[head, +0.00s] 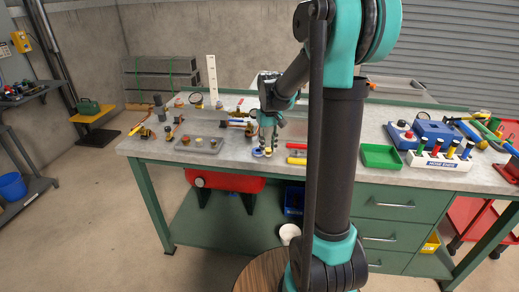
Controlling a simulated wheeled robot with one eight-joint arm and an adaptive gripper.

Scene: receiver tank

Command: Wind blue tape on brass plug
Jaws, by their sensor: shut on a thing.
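My gripper (268,138) points down over the left half of the workbench, just left of my arm's dark column. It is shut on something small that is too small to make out. A blue tape roll (258,152) is just below and left of the fingertips; I cannot tell whether it touches them. A small pale yellow thing (268,152) is right under the fingertips. Several small fittings, some brass-coloured, sit in and around a grey tray (212,146) left of the gripper; I cannot tell which is the brass plug.
The workbench (150,148) has red and yellow bars (297,160) right of the gripper. A green tray (381,157) and a white block with coloured handles (440,160) are farther right. A red tank (225,181) hangs under the bench. Loose tools lie at the back left.

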